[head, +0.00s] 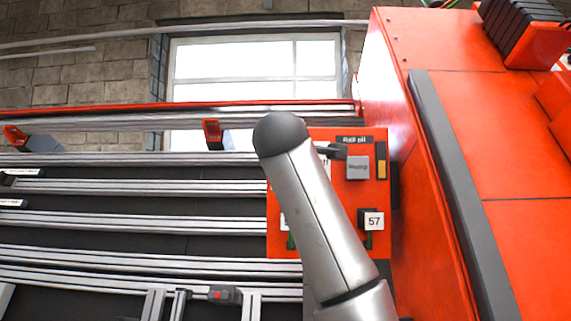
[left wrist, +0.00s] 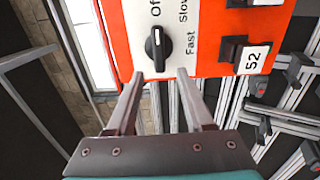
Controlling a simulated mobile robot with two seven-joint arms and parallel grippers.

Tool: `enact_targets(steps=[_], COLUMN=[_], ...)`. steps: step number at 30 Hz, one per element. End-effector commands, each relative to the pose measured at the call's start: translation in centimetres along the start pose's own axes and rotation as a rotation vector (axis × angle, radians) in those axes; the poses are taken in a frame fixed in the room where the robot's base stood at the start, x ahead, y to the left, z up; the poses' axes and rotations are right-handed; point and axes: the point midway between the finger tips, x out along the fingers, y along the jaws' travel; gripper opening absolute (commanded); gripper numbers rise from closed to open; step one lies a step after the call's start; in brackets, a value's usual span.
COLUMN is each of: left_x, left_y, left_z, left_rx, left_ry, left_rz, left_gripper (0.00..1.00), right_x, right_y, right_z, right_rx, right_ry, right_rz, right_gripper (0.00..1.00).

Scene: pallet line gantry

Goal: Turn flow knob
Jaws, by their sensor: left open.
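The flow knob (left wrist: 158,49) is black with a white pointer line, on a white plate (left wrist: 135,25) marked Off, Slow and Fast in the left wrist view. The pointer line points up in that picture, toward Off. My left gripper (left wrist: 159,77) is open, its fingertips just short of the knob, one to each side below it in the picture. I see no contact with it. In the head view my grey arm covers the knob and much of the red panel (head: 276,205). My right gripper is not in view.
The panel carries a Rail oil label (head: 354,140), a grey Pump button (head: 357,168) and a numbered tag (head: 373,221). A large red cabinet (head: 435,180) stands close on the right. Metal rails (head: 130,220) run across the left.

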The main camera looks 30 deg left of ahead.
Motion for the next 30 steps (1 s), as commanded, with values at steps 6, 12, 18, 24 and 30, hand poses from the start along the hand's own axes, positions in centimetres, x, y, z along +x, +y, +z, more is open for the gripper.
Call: enact_targets(steps=[6,12,18,24,30], left_x=[-5.3,-8.4,-9.4,-9.5,-9.4], left_y=[-0.2,-0.1,-0.1,0.0,0.0], left_z=[0.1,0.0,0.0,0.0,0.0], left_rx=[-0.003,0.000,0.000,0.000,0.000], left_ry=[-0.003,-0.001,0.000,0.000,0.000], left_rz=[0.004,0.002,0.000,-0.001,-0.001], left_gripper=[0.53,0.53,0.53,0.53,0.53], right_x=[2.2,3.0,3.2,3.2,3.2], right_y=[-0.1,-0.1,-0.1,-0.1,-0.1], right_z=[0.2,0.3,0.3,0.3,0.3], right_rx=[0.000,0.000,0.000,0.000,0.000], right_ry=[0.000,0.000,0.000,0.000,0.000], right_rz=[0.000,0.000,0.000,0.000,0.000], right_gripper=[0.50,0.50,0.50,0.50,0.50])
